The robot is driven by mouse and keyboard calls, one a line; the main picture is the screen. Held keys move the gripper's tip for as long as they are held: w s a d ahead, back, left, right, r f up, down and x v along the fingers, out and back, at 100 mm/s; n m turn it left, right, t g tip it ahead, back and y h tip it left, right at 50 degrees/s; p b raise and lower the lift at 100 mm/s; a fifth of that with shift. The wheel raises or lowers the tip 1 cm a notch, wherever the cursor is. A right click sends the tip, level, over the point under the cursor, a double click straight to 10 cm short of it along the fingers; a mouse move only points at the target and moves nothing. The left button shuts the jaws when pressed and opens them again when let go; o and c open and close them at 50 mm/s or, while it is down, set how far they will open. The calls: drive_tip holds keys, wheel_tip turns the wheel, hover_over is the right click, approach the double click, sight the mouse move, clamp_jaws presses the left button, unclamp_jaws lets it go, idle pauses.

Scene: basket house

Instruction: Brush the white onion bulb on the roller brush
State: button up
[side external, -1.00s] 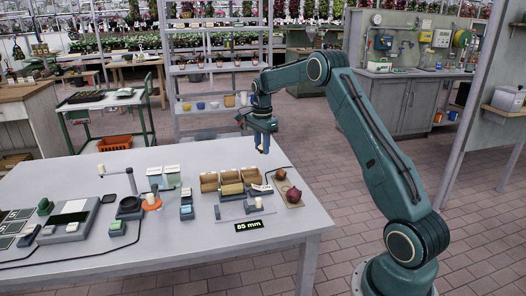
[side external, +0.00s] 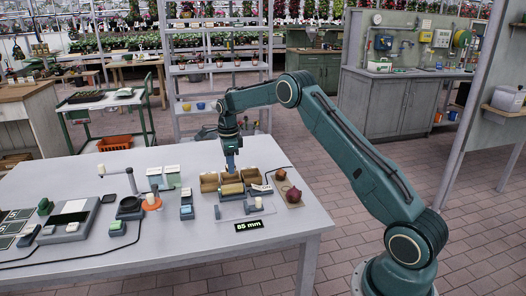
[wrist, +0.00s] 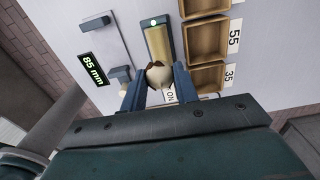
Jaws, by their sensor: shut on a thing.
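My gripper (wrist: 157,88) is shut on the white onion bulb (wrist: 158,76), which shows pale with a brown patch between the two blue fingers in the wrist view. The roller brush (wrist: 158,42), a yellowish cylinder in a grey frame, lies just beyond the bulb; I cannot tell whether they touch. In the side view my gripper (side external: 230,173) points down just above and behind the roller brush (side external: 232,189). The bulb cannot be made out there.
Open wooden bins (side external: 209,178) stand behind the brush; labels 55 and 35 show in the wrist view. A gauge with an 85 mm display (side external: 250,225) lies in front. Dark red onions (side external: 293,194) rest on a tan board at right.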

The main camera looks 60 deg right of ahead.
drive_tip(key=shift+f, duration=0.15)
drive_tip(key=shift+f, duration=2.4)
drive_tip(key=shift+f, duration=0.45)
drive_tip(key=shift+s+d, duration=0.45)
idle(0.5)
drive_tip(key=shift+w+a, duration=0.45)
idle(0.6)
drive_tip(key=shift+s+d, duration=0.35)
drive_tip(key=shift+s, duration=0.05)
idle(0.4)
drive_tip(key=shift+d+r, duration=0.1)
idle(0.4)
drive_tip(key=shift+r, duration=2.95)
